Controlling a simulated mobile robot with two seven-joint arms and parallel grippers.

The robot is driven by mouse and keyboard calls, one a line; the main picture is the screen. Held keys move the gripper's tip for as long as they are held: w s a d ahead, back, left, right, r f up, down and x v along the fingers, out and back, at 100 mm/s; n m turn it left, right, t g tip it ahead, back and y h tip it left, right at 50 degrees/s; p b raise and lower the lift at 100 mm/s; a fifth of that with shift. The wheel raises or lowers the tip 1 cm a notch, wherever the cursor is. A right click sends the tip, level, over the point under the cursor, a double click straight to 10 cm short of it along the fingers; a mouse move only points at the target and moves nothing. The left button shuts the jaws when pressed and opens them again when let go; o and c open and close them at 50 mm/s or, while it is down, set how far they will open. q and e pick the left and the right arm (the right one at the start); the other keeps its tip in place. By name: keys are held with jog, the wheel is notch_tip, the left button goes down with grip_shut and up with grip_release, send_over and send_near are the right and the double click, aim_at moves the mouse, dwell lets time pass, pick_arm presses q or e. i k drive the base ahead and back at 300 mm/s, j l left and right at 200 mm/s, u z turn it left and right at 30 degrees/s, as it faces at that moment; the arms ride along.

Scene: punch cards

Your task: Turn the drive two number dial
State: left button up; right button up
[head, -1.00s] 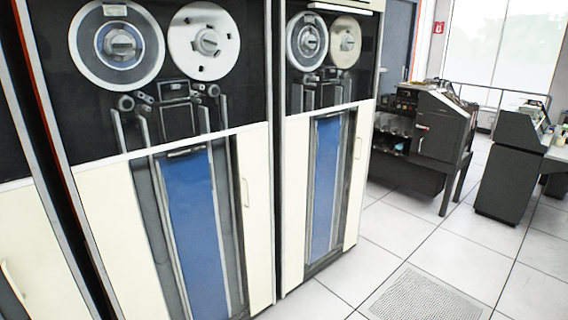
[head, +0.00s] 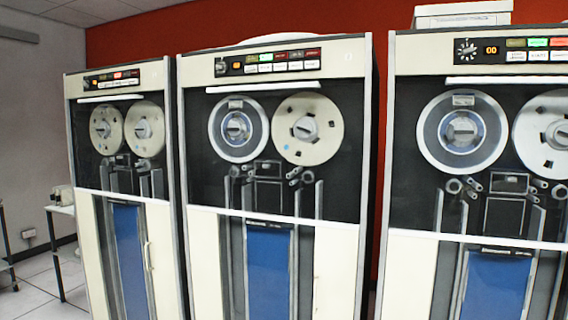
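Three tape drives stand in a row in the head view: a left one (head: 80,140), a middle one (head: 190,150) and a right one (head: 385,150) cut off by the frame edge. Each has a small dial at the left of its top panel: the left drive's dial (head: 88,84), the middle drive's dial (head: 221,66) and the right drive's dial (head: 466,49). The right drive's orange display (head: 491,50) reads 00; the other displays are too small to read. I cannot tell which drive is number two. Neither of my grippers is in view.
Each drive carries two tape reels behind dark glass, with a blue panel below. A white box (head: 463,15) sits on the right drive. A small table (head: 62,211) stands at the left by the grey wall. Tiled floor (head: 35,275) shows free at the lower left.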

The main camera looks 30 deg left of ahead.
aim_at(221, 66)
jog(key=k+l+u, duration=0.1)
jog(key=u, duration=0.35)
jog(key=k+u, duration=0.15)
jog(key=u, duration=0.35)
jog(key=k+u, duration=0.15)
jog(key=u, duration=0.3)
jog(key=i+l, duration=0.15)
jog(key=i, duration=0.1)
